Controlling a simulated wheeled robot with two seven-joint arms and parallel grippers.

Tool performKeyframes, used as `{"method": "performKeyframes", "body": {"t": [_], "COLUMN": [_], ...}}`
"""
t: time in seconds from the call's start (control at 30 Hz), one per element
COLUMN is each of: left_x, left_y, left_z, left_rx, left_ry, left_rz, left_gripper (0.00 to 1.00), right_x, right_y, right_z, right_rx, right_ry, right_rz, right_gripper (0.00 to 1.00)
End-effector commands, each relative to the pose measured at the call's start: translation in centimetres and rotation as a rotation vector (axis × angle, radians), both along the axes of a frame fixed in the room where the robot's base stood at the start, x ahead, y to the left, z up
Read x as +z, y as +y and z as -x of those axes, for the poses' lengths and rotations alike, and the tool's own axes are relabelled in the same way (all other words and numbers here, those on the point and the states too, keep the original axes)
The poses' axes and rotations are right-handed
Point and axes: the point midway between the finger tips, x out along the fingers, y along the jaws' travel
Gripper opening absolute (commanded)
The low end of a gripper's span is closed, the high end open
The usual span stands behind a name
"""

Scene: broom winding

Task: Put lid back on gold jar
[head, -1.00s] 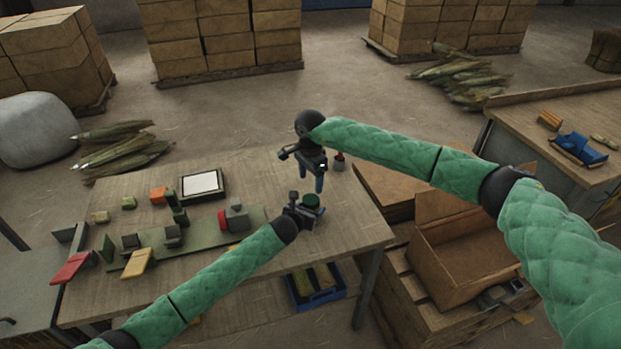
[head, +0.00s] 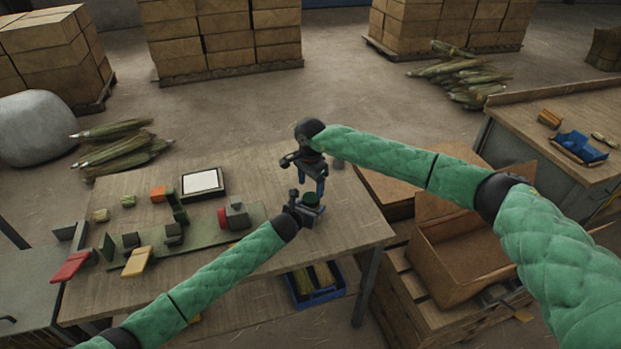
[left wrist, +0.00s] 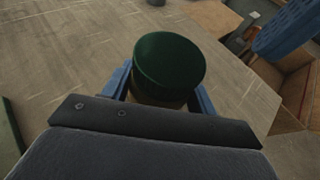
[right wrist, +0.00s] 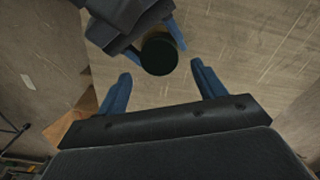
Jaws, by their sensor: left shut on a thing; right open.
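The gold jar shows as a dull gold band (left wrist: 160,98) under a dark green lid (left wrist: 168,66) in the left wrist view. The lid sits on top of the jar, and it also shows in the head view (head: 312,198). My left gripper (head: 308,207) is shut around the jar's body below the lid, near the table's right end. My right gripper (head: 310,188) is open and empty, fingers pointing down, just above and behind the jar. In the right wrist view the lid (right wrist: 159,56) lies beyond my open fingertips (right wrist: 162,82), apart from them.
A small grey round thing (head: 337,163) stands at the table's back right. A green fixture board (head: 190,237) with blocks and a black-framed white panel (head: 202,183) lie to the left. A blue crate (head: 316,284) is below, and an open carton (head: 460,250) stands to the right.

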Motion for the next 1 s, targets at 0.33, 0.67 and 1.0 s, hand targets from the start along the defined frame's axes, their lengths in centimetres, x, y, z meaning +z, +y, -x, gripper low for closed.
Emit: {"method": "performKeyframes", "body": {"t": [0.33, 0.67, 1.0], "left_x": [0.1, 0.1, 0.1], "left_y": [0.0, 0.0, -0.1], "left_z": [0.0, 0.0, 0.0], "left_rx": [0.0, 0.0, -0.001], "left_ry": [-0.001, -0.001, -0.001], "left_rz": [0.0, 0.0, 0.001], "left_gripper": [0.0, 0.0, 0.0], "right_x": [-4.4, -4.9, -4.8], "right_y": [0.0, 0.0, 0.0], "right_z": [0.0, 0.0, 0.0], "right_rx": [-0.001, 0.0, -0.004], "right_ry": [0.001, 0.0, -0.001], "right_rz": [0.001, 0.0, -0.001], "right_gripper": [0.69, 0.69, 0.24]}}
